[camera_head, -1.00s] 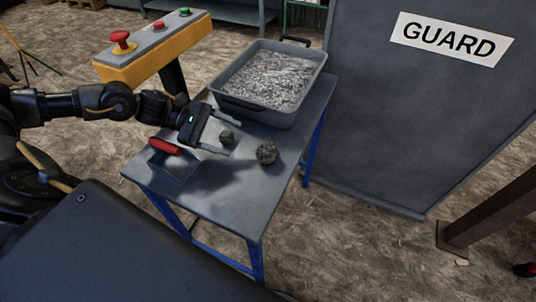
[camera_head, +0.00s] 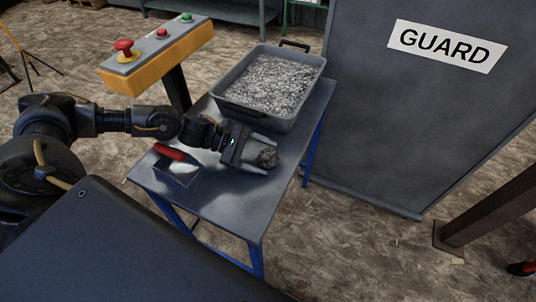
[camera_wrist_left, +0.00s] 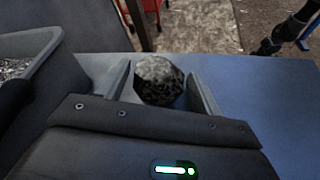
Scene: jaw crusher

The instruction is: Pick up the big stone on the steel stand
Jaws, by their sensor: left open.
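The big stone (camera_head: 267,157) is grey, rough and roundish, and sits on the steel stand (camera_head: 240,215) with blue legs. My left gripper (camera_head: 265,155) is open, its two fingers on either side of the stone. In the left wrist view the stone (camera_wrist_left: 158,80) lies between the spread fingertips (camera_wrist_left: 161,82), with a gap visible on the right side. The smaller stone is hidden behind my left gripper and arm in the head view. My right gripper is not in view.
A grey tray of crushed gravel (camera_head: 243,109) stands at the back of the stand. A red-handled tool (camera_head: 170,152) lies near the left edge. A yellow button box (camera_head: 158,55) stands behind my arm. A large GUARD panel (camera_head: 400,130) rises at right.

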